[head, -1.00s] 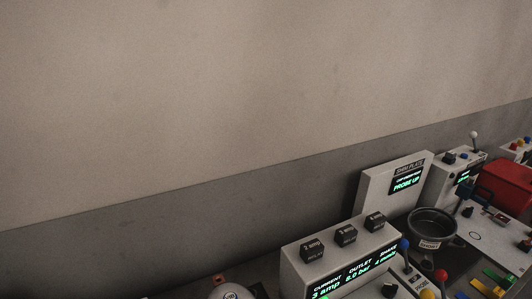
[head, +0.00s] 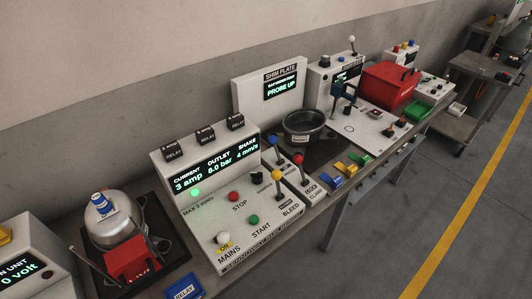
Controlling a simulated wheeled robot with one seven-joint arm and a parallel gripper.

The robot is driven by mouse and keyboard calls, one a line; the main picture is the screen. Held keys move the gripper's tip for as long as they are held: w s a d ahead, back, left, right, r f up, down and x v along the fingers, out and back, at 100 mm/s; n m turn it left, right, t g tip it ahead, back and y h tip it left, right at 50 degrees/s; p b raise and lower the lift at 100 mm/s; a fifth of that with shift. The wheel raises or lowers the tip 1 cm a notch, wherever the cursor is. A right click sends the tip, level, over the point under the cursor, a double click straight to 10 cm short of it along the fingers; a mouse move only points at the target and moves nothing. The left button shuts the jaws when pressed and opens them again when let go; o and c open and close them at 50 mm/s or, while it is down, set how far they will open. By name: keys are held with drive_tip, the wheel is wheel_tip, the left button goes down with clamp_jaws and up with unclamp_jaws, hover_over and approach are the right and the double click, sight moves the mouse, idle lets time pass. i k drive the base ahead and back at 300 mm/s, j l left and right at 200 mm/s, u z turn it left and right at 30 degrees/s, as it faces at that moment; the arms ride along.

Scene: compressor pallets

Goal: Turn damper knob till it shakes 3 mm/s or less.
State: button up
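A white control console (head: 205,240) stands on the bench in the head view. Its dark display (head: 215,165) reads current 3 amp, outlet 8.0 bar and shake 4 mm/s. A small black knob (head: 257,176) sits at the right of its sloping panel, with a label below it too small to read surely. A green lamp (head: 196,192) is lit, near text that reads MAX 3 mm/s. My gripper is not in view.
A red button (head: 233,196), a green button (head: 254,220) and a white button (head: 222,238) share the panel. Upright levers with yellow (head: 277,174) and red (head: 299,159) balls stand close to the right. A compressor (head: 112,225) is at left.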

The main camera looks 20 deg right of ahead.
sight(257, 177)
drive_tip(key=i+z, duration=0.15)
drive_tip(key=z, duration=0.25)
drive_tip(key=i+j+z, duration=0.1)
drive_tip(key=z, duration=0.25)
drive_tip(key=i+j+z, duration=0.15)
drive_tip(key=z, duration=0.25)
drive_tip(key=k+j, duration=0.05)
drive_tip(key=j, duration=0.05)
